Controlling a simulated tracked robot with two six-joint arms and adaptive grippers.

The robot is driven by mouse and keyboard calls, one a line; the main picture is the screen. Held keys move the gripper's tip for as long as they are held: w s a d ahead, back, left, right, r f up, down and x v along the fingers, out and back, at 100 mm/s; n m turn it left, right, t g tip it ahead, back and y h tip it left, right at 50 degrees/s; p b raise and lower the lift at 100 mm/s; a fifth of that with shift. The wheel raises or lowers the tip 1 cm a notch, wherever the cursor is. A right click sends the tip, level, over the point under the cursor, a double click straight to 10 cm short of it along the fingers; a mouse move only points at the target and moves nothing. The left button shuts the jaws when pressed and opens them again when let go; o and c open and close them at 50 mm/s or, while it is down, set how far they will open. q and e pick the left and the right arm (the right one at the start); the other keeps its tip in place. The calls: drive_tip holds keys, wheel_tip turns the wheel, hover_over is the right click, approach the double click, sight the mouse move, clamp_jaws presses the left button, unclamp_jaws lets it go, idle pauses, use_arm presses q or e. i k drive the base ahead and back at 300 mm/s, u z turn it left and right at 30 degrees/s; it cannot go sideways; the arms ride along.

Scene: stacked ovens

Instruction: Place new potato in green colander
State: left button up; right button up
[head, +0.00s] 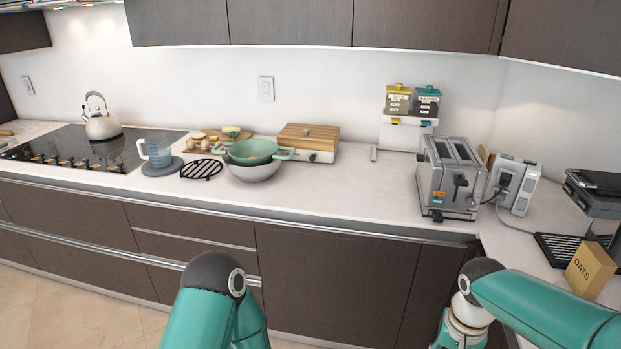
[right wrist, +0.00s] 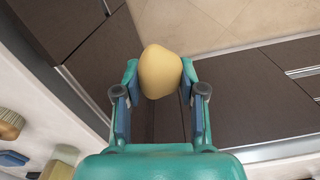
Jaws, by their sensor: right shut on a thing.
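The new potato (right wrist: 160,72) is a smooth, pale yellow lump in the right wrist view. My right gripper (right wrist: 160,78) is shut on it, with one finger on each side. The head view shows neither the potato nor this gripper. The green colander (head: 250,160) rests in a light bowl (head: 253,173) on the counter, left of the middle of the head view. Its inside shows only in part. My left arm is low in the head view, and its gripper is not visible.
The colander has a black trivet (head: 201,169) and a jug (head: 158,153) to its left, and a wooden-topped box (head: 308,143) behind right. A cutting board (head: 214,140) with food lies behind it. A toaster (head: 449,178) stands farther right; the counter between is clear.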

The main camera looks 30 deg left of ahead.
sight(254, 157)
drive_tip(key=u, duration=0.35)
drive_tip(key=i, duration=1.15)
drive_tip(key=u, duration=1)
drive_tip(key=i, duration=0.8)
drive_tip(key=u, duration=0.7)
